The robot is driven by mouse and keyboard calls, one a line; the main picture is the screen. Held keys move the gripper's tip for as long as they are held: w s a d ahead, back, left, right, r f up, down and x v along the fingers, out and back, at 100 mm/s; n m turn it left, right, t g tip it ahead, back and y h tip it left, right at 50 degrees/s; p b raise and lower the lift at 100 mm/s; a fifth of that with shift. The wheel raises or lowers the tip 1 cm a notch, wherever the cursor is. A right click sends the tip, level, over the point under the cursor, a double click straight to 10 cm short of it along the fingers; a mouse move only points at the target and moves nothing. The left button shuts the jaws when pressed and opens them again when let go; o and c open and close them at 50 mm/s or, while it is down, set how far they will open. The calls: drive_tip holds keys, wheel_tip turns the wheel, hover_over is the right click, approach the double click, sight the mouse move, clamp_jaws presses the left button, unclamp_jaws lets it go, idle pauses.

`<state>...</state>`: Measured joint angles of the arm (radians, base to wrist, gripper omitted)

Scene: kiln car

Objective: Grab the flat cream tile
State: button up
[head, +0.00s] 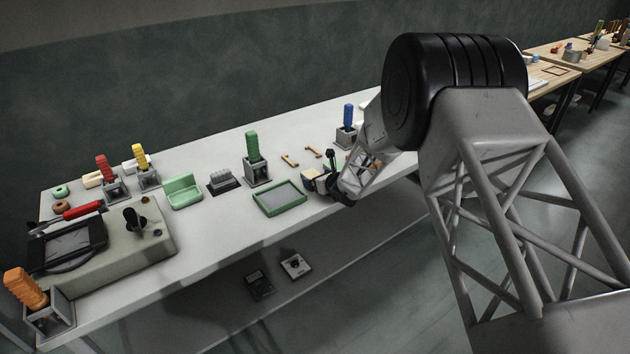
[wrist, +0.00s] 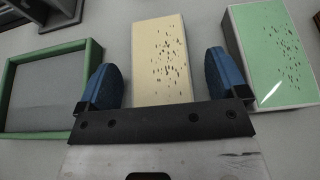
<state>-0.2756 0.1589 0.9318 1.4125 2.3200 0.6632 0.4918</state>
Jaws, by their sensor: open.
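The flat cream tile (wrist: 160,50) lies in the middle of the wrist view, with dark speckles on its right part. My gripper (wrist: 161,78) is open. Its blue fingertips stand on either side of the tile, with a gap to the tile on each side. The dark palm edge hides the near end of the tile. In the head view my gripper (head: 326,184) is low near the front edge of the table, right of the green-framed tray. The tile is hard to make out there beside the gripper.
A green-framed tray (wrist: 84,58) lies left of my gripper, close to the left finger. A green speckled tile (wrist: 268,50) is close on the right. A holder with a green handle (head: 253,150) and one with a blue handle (head: 348,115) stand behind.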

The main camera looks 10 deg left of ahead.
drive_tip(key=shift+w+a, duration=0.1)
drive_tip(key=shift+c, duration=0.3)
drive_tip(key=c, duration=1.2)
drive_tip(key=shift+o, duration=0.2)
drive_tip(key=shift+r, duration=0.1)
drive_tip(key=shift+r, duration=1.45)
drive_tip(key=shift+s+r, duration=0.2)
drive_tip(key=shift+r, duration=0.05)
drive_tip(key=s+d, duration=0.2)
drive_tip(key=s, duration=0.5)
drive_tip(key=s+d+r, duration=0.1)
drive_tip(key=s+d, duration=0.2)
drive_tip(key=s, duration=0.4)
drive_tip(key=shift+s+d+r, duration=0.2)
drive_tip(key=shift+s+d, duration=0.05)
drive_tip(key=shift+s, duration=0.05)
